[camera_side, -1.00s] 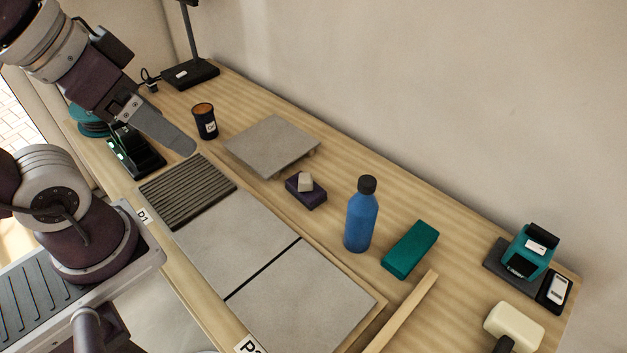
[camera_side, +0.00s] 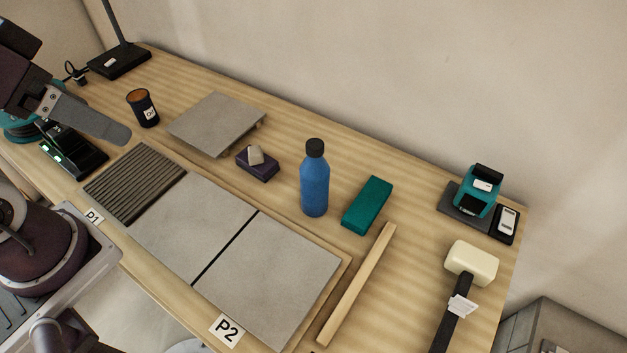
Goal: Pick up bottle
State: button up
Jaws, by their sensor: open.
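The blue bottle (camera_side: 315,182) with a black cap stands upright on the wooden table, right of the middle of the picture. Nothing touches it. My gripper (camera_side: 122,133) is at the upper left, above the table near the ribbed grey panel, well to the left of the bottle. Only a flat grey finger shows clearly. The gripper is open, and I see nothing held in it.
A teal block (camera_side: 367,205) lies just right of the bottle, and a purple block with a pale piece (camera_side: 257,163) lies left. A wooden strip (camera_side: 357,285), a mallet (camera_side: 471,262) and a teal device (camera_side: 480,190) are at right. Grey tiles (camera_side: 270,280) lie in front.

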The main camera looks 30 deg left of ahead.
jog(key=w+d+r+n+g, duration=0.1)
jog(key=w+d+n+g, duration=0.2)
jog(key=w, duration=0.8)
jog(key=n+g, duration=0.2)
jog(key=n, duration=0.5)
send_over(315, 164)
jog(key=w+a, duration=0.2)
jog(key=f, duration=1.6)
jog(key=shift+d, duration=0.2)
jog(key=shift+n+g, duration=0.3)
jog(key=f, duration=0.8)
jog(key=shift+s+d+f, duration=0.25)
jog(key=shift+s+d, duration=0.1)
grip_shut()
